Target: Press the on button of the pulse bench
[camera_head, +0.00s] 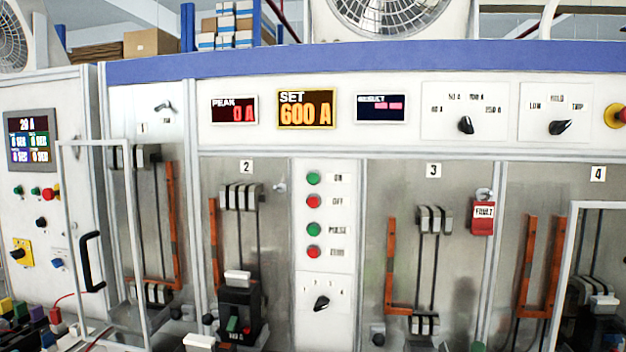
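The pulse bench (384,66) fills the head view. Its button panel (341,195) stands in the middle, between the bays marked 2 and 3. The on button (313,179) is the green one at the top of the column, with the label ON to its right. Below it are a red OFF button (313,202), a green PULSE button (313,229) and a red button (313,252) whose label is hard to read. Nothing covers the on button. My gripper does not show in this view.
The displays above read PEAK 0 A (235,110) and SET 600 A (306,109). A black rotary knob (321,303) sits below the buttons. A black breaker (240,310) stands in bay 2. A red FAULT tag (483,217) hangs right of bay 3. An open framed door (68,240) stands at left.

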